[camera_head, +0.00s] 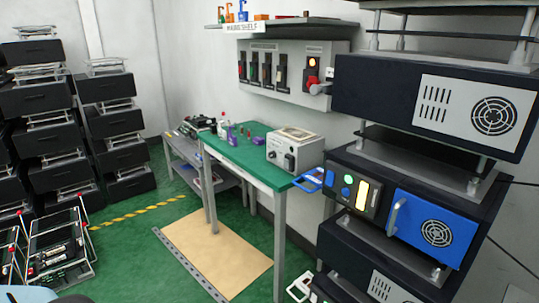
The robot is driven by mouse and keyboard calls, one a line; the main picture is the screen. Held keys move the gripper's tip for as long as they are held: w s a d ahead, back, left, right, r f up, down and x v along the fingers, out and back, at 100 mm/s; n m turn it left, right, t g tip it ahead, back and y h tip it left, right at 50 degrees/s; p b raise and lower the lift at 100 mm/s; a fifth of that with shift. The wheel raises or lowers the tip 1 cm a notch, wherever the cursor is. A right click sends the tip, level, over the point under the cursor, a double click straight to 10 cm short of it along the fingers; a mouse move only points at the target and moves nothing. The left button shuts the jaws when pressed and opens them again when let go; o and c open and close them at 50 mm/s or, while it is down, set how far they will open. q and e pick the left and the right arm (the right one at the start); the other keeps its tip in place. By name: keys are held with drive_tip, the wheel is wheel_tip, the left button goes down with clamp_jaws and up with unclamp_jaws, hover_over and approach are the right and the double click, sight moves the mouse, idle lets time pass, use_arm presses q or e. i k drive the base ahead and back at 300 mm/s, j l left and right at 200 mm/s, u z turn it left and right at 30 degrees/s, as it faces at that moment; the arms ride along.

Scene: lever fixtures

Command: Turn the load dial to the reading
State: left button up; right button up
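A grey instrument box (296,146) stands on the near right part of the green-topped table (258,158). Its front carries a dark round knob (289,161), which may be the load dial. Its markings and reading are too small to make out. Neither of my grippers shows in the head view, and nothing is seen touching the box.
A grey wall panel (287,52) with several switches and a lit lamp hangs behind the table. Small bottles and tools stand at the table's far end. A black rack with a blue door (432,228) stands close at right. Stacked black units (40,98) fill the left.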

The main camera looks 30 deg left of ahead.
sight(272, 155)
drive_tip(key=i+j+z, duration=0.15)
drive_tip(key=j, duration=0.45)
drive_tip(key=i+j+z, duration=0.1)
drive_tip(key=j, duration=0.5)
drive_tip(key=j+z, duration=0.15)
drive_tip(key=j, duration=0.45)
drive_tip(key=i, duration=0.05)
